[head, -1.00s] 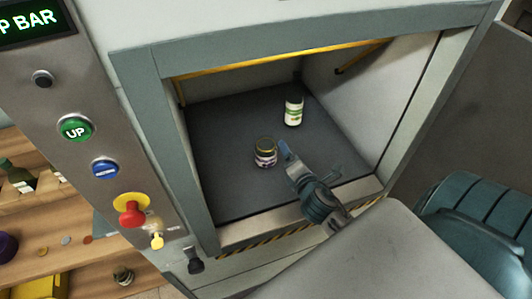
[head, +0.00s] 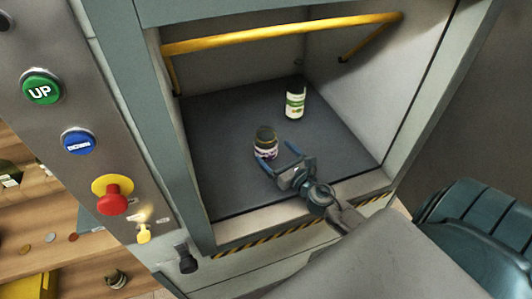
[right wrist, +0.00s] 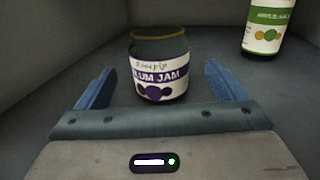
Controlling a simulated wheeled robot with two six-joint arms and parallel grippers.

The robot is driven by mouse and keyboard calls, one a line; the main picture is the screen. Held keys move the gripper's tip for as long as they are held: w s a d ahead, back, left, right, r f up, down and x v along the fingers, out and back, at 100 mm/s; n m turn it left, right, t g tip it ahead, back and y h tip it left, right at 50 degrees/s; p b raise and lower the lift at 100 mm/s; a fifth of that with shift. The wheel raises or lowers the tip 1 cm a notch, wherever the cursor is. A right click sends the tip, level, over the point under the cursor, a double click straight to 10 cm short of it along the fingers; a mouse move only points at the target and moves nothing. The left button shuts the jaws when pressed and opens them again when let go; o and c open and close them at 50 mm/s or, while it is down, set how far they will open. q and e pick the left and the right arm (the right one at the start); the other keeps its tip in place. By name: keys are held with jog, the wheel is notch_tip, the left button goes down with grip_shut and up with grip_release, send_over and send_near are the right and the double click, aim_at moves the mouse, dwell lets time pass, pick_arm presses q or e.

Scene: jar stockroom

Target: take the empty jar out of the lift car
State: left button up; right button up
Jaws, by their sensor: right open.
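A squat glass jar with a purple and white plum jam label (head: 265,148) stands upright on the dark floor of the lift car (head: 215,175). Its upper glass looks dark and clear, with no contents showing, and its rim looks open. In the right wrist view the jar (right wrist: 160,80) stands just ahead, roughly centred between the fingers. My right gripper (head: 278,158) is inside the car, open and empty, its fingers pointing at the jar's near side. I cannot tell whether a finger touches it. My left gripper is not in view.
A taller jar with a white and green label (head: 295,103) stands behind and to the right. A yellow rail (head: 285,33) crosses the opening above. The control panel holds a green UP button (head: 41,88), blue button (head: 78,142) and red knob (head: 112,198). A teal bin (head: 480,235) stands right.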

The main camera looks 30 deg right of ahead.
aim_at(263, 141)
jog(key=shift+w+r+p, duration=0.2)
jog(key=shift+w+p, duration=0.4)
jog(key=shift+p, duration=0.2)
jog(key=shift+w+f, duration=0.15)
jog(key=shift+w, duration=0.45)
jog(key=w+p, duration=0.1)
jog(key=w, duration=0.3)
jog(key=shift+w+a+p, duration=0.1)
jog(key=shift+w+p, duration=0.2)
jog(key=shift+w+f, duration=0.1)
jog(key=shift+w, duration=0.2)
jog(key=c, duration=1.2)
